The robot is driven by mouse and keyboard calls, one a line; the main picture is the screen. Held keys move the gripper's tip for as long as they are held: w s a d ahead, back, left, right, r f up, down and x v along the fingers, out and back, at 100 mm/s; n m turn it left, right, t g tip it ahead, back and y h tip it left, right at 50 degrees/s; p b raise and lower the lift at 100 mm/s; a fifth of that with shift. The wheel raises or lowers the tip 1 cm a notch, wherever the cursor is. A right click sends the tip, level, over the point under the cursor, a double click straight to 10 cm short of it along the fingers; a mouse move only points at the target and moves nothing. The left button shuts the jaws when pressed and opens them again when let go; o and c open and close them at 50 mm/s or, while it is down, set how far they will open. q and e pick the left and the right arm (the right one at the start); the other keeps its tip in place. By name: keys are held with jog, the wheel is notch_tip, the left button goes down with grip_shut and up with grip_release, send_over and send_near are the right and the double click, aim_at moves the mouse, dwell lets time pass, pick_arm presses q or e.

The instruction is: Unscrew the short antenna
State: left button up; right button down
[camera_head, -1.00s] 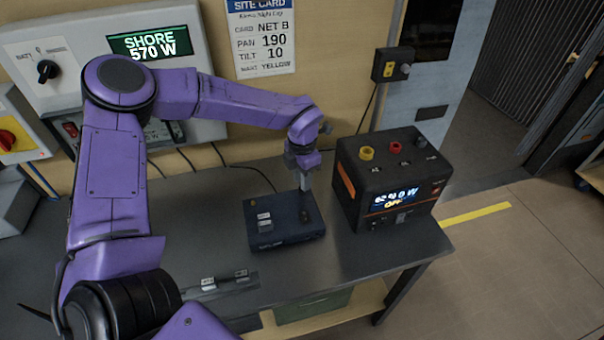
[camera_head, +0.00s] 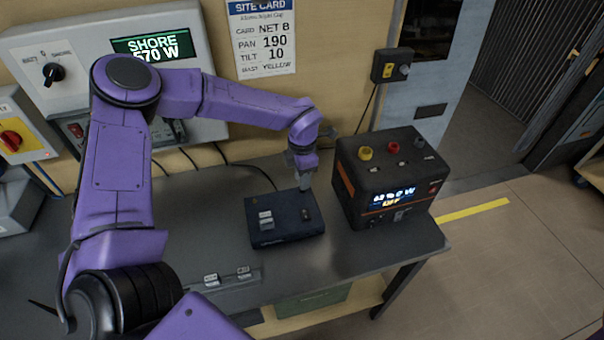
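A small dark blue box (camera_head: 283,235) lies on the grey workbench, with two pale-labelled parts (camera_head: 265,218) on its left side. A short dark upright piece (camera_head: 306,213) shows at its right side; it may be the short antenna, but it is too small to be sure. My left gripper (camera_head: 304,184) points down over the back right of the box, close to that piece. Its fingers are small and seen nearly edge-on, so I cannot tell whether they are open, or whether they touch anything. My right gripper is not in view.
A black power unit (camera_head: 375,210) with a lit display stands just right of the box. A grey strip (camera_head: 225,279) with two labelled parts lies at the front edge of the workbench (camera_head: 195,220). A wall panel reading SHORE 570 W (camera_head: 190,75) is behind my arm.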

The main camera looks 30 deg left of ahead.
pick_arm(q)
jog(key=shift+r+m+p, duration=0.1)
jog(key=shift+m+p, duration=0.95)
jog(key=shift+m, duration=0.25)
jog(key=shift+m, duration=0.3)
jog(key=shift+w+a, duration=0.1)
grip_shut()
